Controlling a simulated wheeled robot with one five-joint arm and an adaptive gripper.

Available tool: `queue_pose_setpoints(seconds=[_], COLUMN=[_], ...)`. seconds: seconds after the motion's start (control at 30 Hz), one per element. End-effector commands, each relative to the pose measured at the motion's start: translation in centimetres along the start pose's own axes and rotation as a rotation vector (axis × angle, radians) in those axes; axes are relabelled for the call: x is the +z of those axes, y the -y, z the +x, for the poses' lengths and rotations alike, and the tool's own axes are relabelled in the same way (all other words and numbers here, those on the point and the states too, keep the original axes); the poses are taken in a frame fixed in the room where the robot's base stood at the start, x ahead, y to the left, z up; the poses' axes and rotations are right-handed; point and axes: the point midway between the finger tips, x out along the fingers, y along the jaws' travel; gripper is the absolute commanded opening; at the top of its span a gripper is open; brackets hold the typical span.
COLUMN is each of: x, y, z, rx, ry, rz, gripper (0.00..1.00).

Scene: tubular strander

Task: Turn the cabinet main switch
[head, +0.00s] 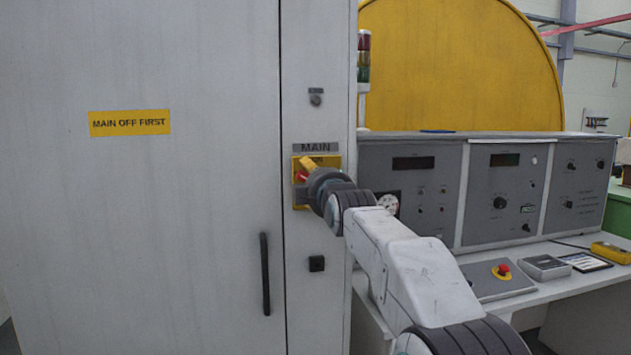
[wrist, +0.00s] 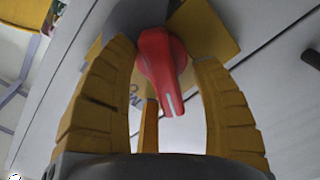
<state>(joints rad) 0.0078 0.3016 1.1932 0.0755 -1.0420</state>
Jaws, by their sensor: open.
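The cabinet main switch is a red rotary handle (wrist: 162,72) with a white line near its tip, on a yellow plate (wrist: 205,30). In the head view the yellow plate (head: 299,163) sits under a MAIN label (head: 316,148); a little of the red handle (head: 301,175) shows, and my gripper hides most of the rest. My gripper (wrist: 160,75) is open, its yellow fingers around the red handle on both sides, with a third finger below. I cannot tell whether any finger touches the handle. My gripper (head: 307,182) is right in front of the plate in the head view.
The grey cabinet door (head: 180,220) has a black handle (head: 265,274) and a yellow MAIN OFF FIRST label (head: 130,122). A small lock (head: 316,98) is above the switch, a black fitting (head: 316,263) below. A console (head: 410,185) with a red button (head: 503,269) stands right.

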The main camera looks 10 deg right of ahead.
Motion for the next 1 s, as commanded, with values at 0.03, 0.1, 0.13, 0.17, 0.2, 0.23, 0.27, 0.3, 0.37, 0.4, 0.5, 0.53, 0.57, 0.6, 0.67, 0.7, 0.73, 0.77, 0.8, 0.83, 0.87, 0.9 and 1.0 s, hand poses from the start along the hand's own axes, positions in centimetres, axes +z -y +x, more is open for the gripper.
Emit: queue_pose_setpoints(seconds=[0.03, 0.1, 0.13, 0.17, 0.2, 0.23, 0.27, 0.3, 0.37, 0.4, 0.5, 0.53, 0.57, 0.6, 0.67, 0.7, 0.73, 0.77, 0.8, 0.83, 0.87, 0.9, 1.0], x=[0.0, 0.0, 0.0, 0.0, 0.0, 0.0, 0.0, 0.0, 0.0, 0.0, 0.0, 0.0, 0.0, 0.0, -0.1, 0.0, -0.1, 0.0, 0.0, -0.1, -0.1, 0.0, 0.0], y=[0.0, 0.0, 0.0, 0.0, 0.0, 0.0, 0.0, 0.0, 0.0, -0.1, -0.1, -0.1, -0.1, -0.1, -0.1, -0.1, -0.1, -0.1, -0.1, -0.1, -0.1, -0.1, 0.0], z=[0.0, 0.0, 0.0, 0.0, -0.1, -0.1, -0.2, -0.4, -0.7, -1.0, -2.1, -2.5, -2.8, -3.4, -4.3, -4.9, -5.4, -5.8, -6.5, -6.9, -7.4, -8.0, -9.3], rx=[0.0, 0.0, 0.0, 0.0, 0.0, 0.0, 0.0, 0.0, 0.0, 0.001, 0.0, 0.001, 0.0, 0.001, 0.001, 0.0, 0.001, 0.0, 0.001, 0.002, 0.001, 0.001, 0.001], ry=[0.0, 0.0, 0.001, 0.0, 0.0, 0.0, 0.0, 0.0, 0.001, 0.0, 0.0, 0.0, 0.001, 0.0, -0.001, 0.0, 0.0, 0.0, -0.001, -0.001, -0.001, 0.0, -0.001], rz=[0.0, 0.0, 0.0, 0.0, 0.0, 0.0, 0.0, 0.0, 0.0, 0.0, 0.0, 0.0, 0.0, 0.0, 0.0, 0.0, 0.0, 0.0, 0.0, 0.0, 0.0, 0.0, 0.0], gripper=[0.58, 0.58, 0.58, 0.58, 0.58, 0.58, 0.58, 0.58, 0.58, 0.58, 0.58, 0.58, 0.58, 0.58, 0.58, 0.58, 0.58, 0.58, 0.58, 0.58, 0.58, 0.58, 0.58])
